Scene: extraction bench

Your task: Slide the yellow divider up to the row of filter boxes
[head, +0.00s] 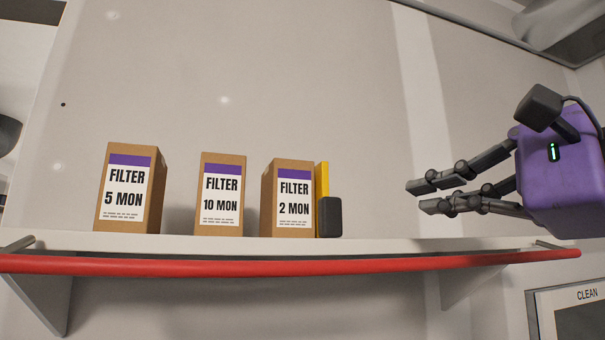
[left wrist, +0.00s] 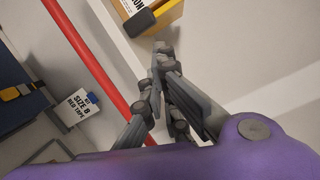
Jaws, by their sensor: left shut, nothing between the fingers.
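The yellow divider (head: 322,180) stands upright on the shelf at the right side of the rightmost filter box, with a dark block (head: 328,217) at its front. It looks against that box or very close; I cannot tell if they touch. The row holds the 5 MON box (head: 125,190), the 10 MON box (head: 220,195) and the 2 MON box (head: 290,200). My left gripper (head: 415,197) is shut and empty, right of the divider and apart from it. In the left wrist view the divider (left wrist: 168,16) shows beyond the fingertips (left wrist: 162,52). My right gripper is out of view.
The white shelf (head: 390,243) has a red rail (head: 300,267) along its front edge. The shelf between divider and gripper is clear. Gaps separate the boxes. A "CLEAN" sign (head: 585,296) is at lower right.

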